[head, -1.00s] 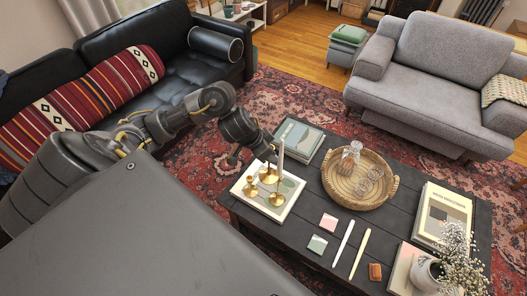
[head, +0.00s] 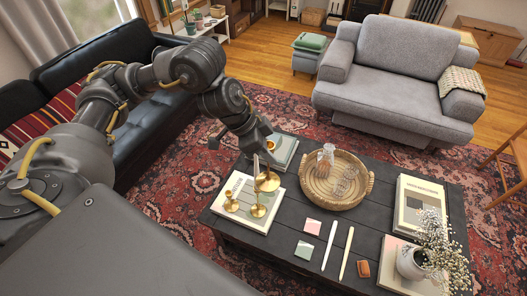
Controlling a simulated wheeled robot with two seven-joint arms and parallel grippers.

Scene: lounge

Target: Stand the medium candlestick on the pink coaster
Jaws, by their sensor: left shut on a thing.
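The pink coaster (head: 312,226) lies flat and bare on the dark coffee table. My left gripper (head: 263,164) is over the left part of the table and is shut on a brass candlestick, which I take for the medium candlestick (head: 267,182). It appears raised above the white book (head: 226,217), left of and behind the pink coaster. The fingers partly hide its upper part. Two other brass candlesticks stand on the book, one at the left (head: 231,204) and one nearer the front (head: 258,210). My right gripper is out of view.
A green coaster (head: 304,250) lies in front of the pink one. A white taper (head: 329,244) and a cream taper (head: 346,252) lie to the right. A round wicker tray (head: 361,199) with glassware stands behind. Bare table separates the book from the pink coaster.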

